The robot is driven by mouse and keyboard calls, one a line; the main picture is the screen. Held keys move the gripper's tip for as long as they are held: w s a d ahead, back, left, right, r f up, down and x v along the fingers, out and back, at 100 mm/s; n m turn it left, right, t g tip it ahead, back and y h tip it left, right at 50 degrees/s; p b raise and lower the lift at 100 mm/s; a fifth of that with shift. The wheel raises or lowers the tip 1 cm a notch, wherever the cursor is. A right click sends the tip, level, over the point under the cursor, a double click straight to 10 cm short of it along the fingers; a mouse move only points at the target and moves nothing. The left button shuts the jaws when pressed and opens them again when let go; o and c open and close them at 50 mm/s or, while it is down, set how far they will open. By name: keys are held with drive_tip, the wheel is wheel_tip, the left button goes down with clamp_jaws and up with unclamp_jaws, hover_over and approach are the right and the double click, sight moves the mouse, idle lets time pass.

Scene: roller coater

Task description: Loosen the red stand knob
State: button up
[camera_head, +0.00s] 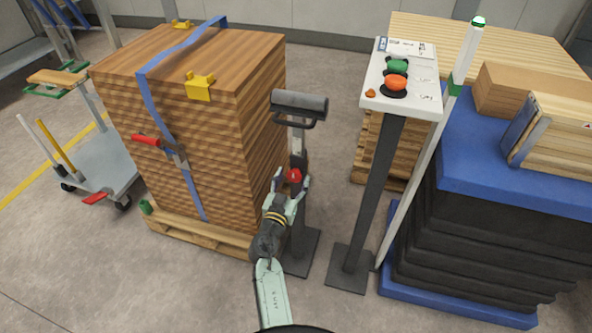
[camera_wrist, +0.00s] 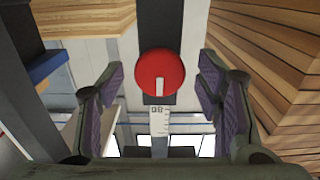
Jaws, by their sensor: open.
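The red stand knob (camera_head: 293,175) sits on the post of a dark roller stand (camera_head: 299,104), below its grey roller. In the wrist view the knob (camera_wrist: 160,76) is a round red disc with a white mark, near the picture's middle. My gripper (camera_head: 287,187) is at the stand, just in front of the knob. In the wrist view my gripper (camera_wrist: 160,88) is open, with one padded finger on each side of the knob and a visible gap on both sides. A scale strip (camera_wrist: 159,121) with numbers shows under the knob.
A strapped stack of wood panels (camera_head: 190,90) on a pallet (camera_head: 195,232) stands close left of the stand. A control pedestal (camera_head: 402,80) with green and orange buttons stands to the right. Beyond it is a blue-topped dark stack (camera_head: 470,150). A trolley (camera_head: 100,175) is far left.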

drive_tip(key=shift+w, duration=0.15)
drive_tip(key=shift+c, duration=0.3)
drive_tip(key=c, duration=1.1)
